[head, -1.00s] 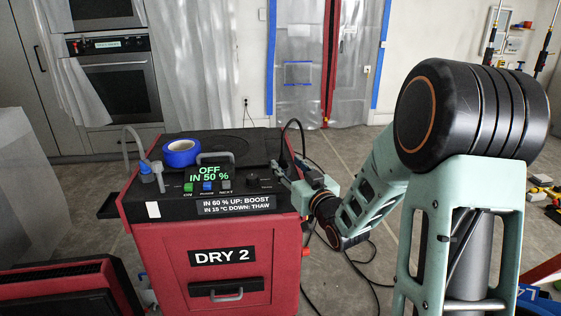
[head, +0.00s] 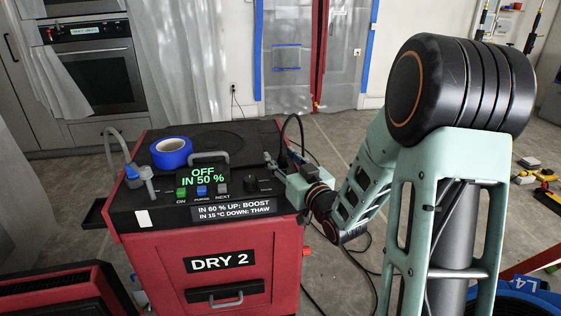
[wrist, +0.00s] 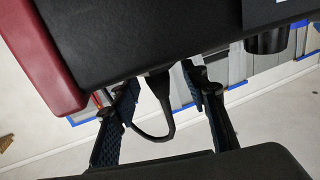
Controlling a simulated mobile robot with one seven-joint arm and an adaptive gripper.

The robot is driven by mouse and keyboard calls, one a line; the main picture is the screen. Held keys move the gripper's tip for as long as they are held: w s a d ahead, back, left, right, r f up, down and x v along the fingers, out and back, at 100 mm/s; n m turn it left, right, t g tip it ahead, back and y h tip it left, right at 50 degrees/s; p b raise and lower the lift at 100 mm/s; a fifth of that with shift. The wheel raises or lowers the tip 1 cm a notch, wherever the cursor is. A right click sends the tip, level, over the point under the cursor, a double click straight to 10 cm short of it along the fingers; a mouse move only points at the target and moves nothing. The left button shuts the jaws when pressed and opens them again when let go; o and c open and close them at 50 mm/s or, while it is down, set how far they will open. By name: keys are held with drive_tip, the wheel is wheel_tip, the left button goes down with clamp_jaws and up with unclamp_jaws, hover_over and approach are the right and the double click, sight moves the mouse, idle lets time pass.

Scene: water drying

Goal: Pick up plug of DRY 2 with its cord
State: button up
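The DRY 2 unit (head: 225,247) is a red box with a black top and a panel reading "OFF IN 50 %". A black cord (head: 284,122) arches up at its right rear side. In the wrist view, a black plug (wrist: 159,84) sits against the unit's dark edge, with its cord (wrist: 165,127) looping from it. My gripper (wrist: 162,88) is open, with one blue-padded finger on each side of the plug and gaps visible. In the head view my gripper (head: 274,163) is at the unit's right edge; its fingertips are partly hidden there.
A second red unit (head: 62,290) stands at lower left. A wall outlet (head: 233,87) is behind.

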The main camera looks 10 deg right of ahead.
clamp_jaws()
